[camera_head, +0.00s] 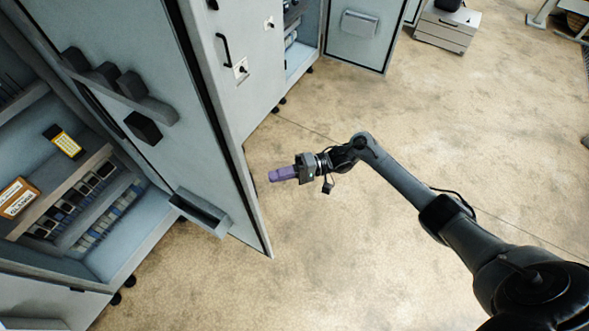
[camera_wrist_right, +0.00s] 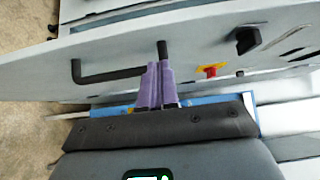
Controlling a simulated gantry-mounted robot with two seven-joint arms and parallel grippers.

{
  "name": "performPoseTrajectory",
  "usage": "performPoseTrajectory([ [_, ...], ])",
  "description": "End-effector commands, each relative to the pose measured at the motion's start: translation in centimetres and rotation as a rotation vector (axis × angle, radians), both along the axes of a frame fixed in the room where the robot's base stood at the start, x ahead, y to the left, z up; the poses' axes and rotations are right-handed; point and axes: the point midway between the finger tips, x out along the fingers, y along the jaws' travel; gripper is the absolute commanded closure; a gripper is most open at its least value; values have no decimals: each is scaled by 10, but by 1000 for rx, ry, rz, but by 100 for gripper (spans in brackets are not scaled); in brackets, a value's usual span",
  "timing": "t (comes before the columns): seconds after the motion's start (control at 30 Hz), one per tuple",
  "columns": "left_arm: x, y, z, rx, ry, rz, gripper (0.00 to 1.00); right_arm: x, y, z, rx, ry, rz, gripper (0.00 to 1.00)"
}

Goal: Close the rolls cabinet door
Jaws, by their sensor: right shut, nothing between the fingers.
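A blue-grey cabinet (camera_head: 150,232) at the left of the head view stands open, with its shelves showing. Its open door (camera_head: 232,205) swings out toward the middle of the floor; the inner face carries a tray (camera_head: 202,212) and black holders. My right gripper (camera_head: 272,176), with purple fingers, is to the right of this door, on its outer side. The fingers are shut and empty and point left toward the door; whether they touch it I cannot tell. In the right wrist view the shut fingers (camera_wrist_right: 155,70) are in front of a pale panel with a black handle (camera_wrist_right: 108,75). My left gripper is out of view.
Farther back, a grey cabinet front (camera_head: 240,95) has a black handle and a switch. Beyond it another door (camera_head: 362,40) with a pocket hangs open. A low drawer unit (camera_head: 445,35) stands at the top. The floor (camera_head: 310,270) around my right arm is clear.

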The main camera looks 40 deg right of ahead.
Motion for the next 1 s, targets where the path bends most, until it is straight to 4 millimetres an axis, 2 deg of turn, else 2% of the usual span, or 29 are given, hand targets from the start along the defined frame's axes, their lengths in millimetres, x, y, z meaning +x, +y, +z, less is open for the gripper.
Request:
performPoseTrajectory([
  [0.07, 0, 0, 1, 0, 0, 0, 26, 5, 14, 2, 2, -2, 1, 100],
  [0.2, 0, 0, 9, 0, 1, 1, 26, -5, 31, 2, 1, 1, 1, 100],
  [0.4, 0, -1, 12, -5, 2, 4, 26, -11, 45, 1, 1, 0, 1, 100],
  [1.0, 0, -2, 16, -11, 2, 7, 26, -15, 50, 1, 0, 0, -8, 100],
])
